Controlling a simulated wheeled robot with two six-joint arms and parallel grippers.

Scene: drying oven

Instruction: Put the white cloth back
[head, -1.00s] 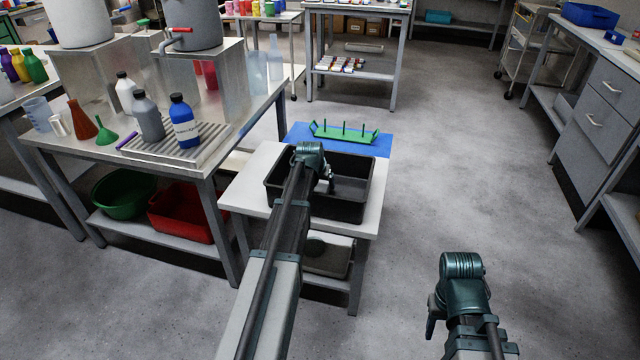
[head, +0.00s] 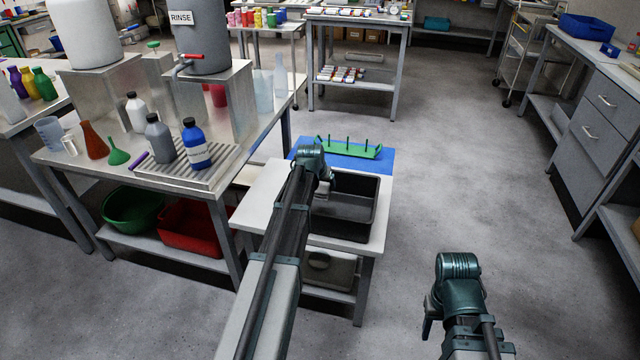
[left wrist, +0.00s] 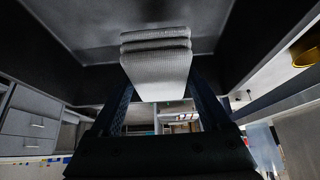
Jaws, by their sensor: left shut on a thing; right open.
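The white cloth (left wrist: 157,68) shows in the left wrist view as a folded, ribbed pad between the two fingers of my left gripper (left wrist: 160,92). In the head view my left gripper (head: 324,188) is over the left part of the black basin (head: 352,232) in the small white table. The arm hides the cloth there. In the left wrist view the dark basin fills the top behind the cloth; I cannot tell whether they touch. My right gripper (head: 430,312) is open and empty above the floor at lower right.
A green rack with upright pegs (head: 350,148) stands on a blue mat (head: 380,165) behind the basin. To the left, a metal bench (head: 100,172) carries bottles, a drain tray (head: 180,175) and a RINSE tank (head: 200,40). The floor to the right is clear.

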